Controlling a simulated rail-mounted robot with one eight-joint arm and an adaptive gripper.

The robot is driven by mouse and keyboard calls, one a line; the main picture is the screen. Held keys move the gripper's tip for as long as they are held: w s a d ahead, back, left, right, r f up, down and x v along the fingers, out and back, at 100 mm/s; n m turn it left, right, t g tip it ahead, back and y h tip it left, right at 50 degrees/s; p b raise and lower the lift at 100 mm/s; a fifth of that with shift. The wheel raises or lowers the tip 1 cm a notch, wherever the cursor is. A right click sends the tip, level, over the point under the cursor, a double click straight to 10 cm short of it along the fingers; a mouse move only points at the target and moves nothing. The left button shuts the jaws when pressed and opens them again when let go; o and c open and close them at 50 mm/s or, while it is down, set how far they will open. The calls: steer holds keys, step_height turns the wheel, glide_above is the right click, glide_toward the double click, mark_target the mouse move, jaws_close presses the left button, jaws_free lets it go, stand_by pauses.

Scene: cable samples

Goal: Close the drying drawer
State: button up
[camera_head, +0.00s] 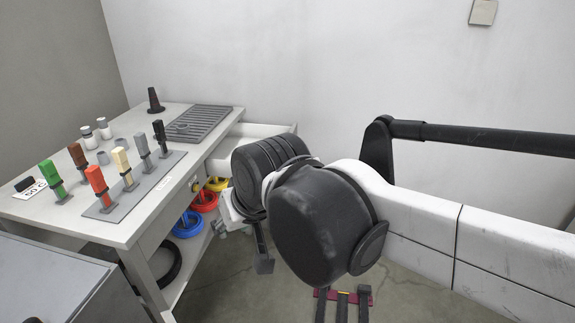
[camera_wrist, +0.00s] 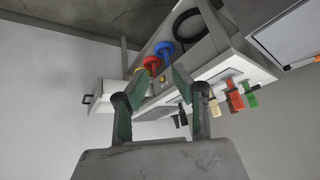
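The drying drawer (camera_head: 262,129) is a white box pulled out from the right side of the workbench, below the tabletop. In the wrist view the drawer (camera_wrist: 108,90) juts out at the left, with a dark handle (camera_wrist: 88,99) on its outer face. In the head view my wrist hides part of the drawer and its front. My gripper (camera_wrist: 158,84) has its two fingers apart with nothing held between them. It is apart from the handle, which lies to its left in the wrist view. In the head view my gripper is mostly hidden behind my wrist.
The workbench (camera_head: 150,215) carries several coloured cable samples on stands, small jars, a black cone (camera_head: 154,100) and a grey grille (camera_head: 195,122). Red (camera_head: 204,201), blue (camera_head: 188,224) and yellow coils sit at its side. A grey cabinet (camera_head: 60,285) stands at the front left.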

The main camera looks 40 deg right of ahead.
steer(key=w+d+r+m, duration=0.1)
steer(key=w+d+m, duration=0.1)
steer(key=w, duration=0.1)
steer(key=w+d+r+m, duration=0.1)
steer(key=w+d+m, duration=0.1)
steer(key=w, duration=0.1)
steer(key=w+d+r+m+g, duration=0.1)
steer(key=w+d+m, duration=0.1)
steer(key=w, duration=0.1)
steer(key=shift+w+d+r+m+p, duration=0.3)
steer(key=shift+d+m, duration=0.1)
jaws_close()
steer(key=w+d+f+m+g+y, duration=0.1)
steer(key=w+d+m, duration=0.7)
steer(key=w+d, duration=0.3)
steer(key=w+d+f+m+y+p, duration=0.15)
steer(key=d+f+m, duration=0.3)
steer(key=d, duration=0.45)
steer(key=w+d+f+m+g, duration=0.1)
steer(key=w+d+f+m, duration=0.15)
steer(key=d+f, duration=0.45)
steer(key=w+d+f+m+y, duration=0.1)
steer(key=d+f+m, duration=0.25)
steer(key=d, duration=0.75)
steer(key=w+a+f+b, duration=0.1)
steer(key=w+a+f, duration=0.4)
steer(key=f, duration=0.3)
steer(key=shift+w+f+m, duration=0.15)
steer(key=shift+w+m, duration=0.3)
steer(key=shift+w, duration=0.2)
